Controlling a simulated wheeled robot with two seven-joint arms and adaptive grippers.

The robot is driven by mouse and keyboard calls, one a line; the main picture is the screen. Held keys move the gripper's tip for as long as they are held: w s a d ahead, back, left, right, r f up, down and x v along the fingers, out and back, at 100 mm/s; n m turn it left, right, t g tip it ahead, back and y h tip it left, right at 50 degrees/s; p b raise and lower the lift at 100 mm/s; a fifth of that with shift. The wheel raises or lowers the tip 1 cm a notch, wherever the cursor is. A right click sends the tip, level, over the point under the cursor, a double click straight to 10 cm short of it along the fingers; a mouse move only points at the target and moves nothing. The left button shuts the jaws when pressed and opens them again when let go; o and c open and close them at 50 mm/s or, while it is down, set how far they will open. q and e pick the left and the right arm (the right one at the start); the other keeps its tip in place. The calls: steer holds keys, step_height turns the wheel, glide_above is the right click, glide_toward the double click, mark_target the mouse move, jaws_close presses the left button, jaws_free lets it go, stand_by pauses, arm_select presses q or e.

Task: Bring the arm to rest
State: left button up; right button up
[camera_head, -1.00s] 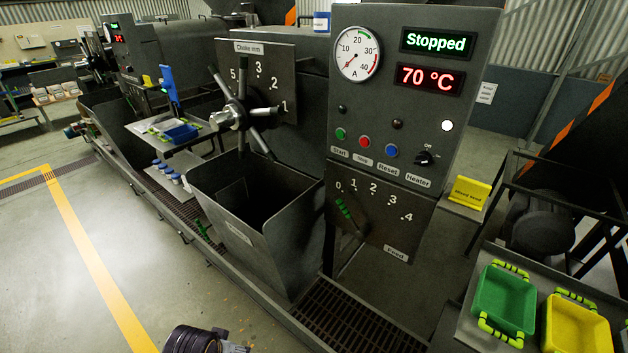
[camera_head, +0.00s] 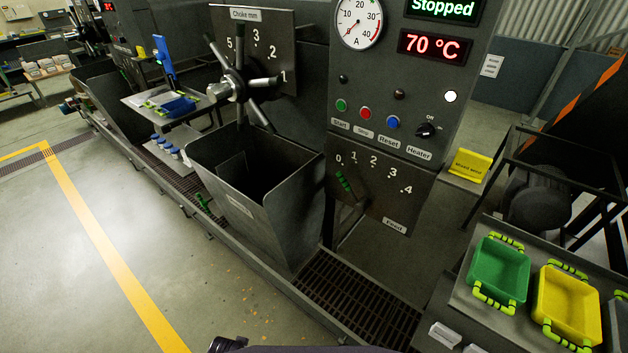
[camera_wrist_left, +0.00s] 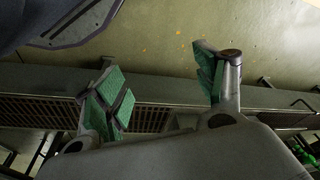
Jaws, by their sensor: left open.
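My left gripper (camera_wrist_left: 160,90) shows in the left wrist view with its two green-padded fingers spread apart and nothing between them. Behind the fingers are the dark edge and slotted floor grate of the machine base. In the head view only a dark piece of my own arm shows at the bottom edge, and the fingers are out of sight there. My right gripper is in neither view.
The press panel (camera_head: 400,130) reads Stopped and 70 °C. A choke handwheel (camera_head: 238,88) stands above an open grey bin (camera_head: 262,215). A green tray (camera_head: 500,272) and a yellow tray (camera_head: 568,305) lie at the right. The floor at left is clear.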

arm_select(q)
steer(key=s+a+f, duration=0.2)
steer(key=s+f, duration=0.9)
steer(key=s+a+f+g, duration=0.1)
steer(key=s+a+f, duration=0.1)
steer(key=s+f, duration=0.9)
steer(key=shift+s, duration=0.65)
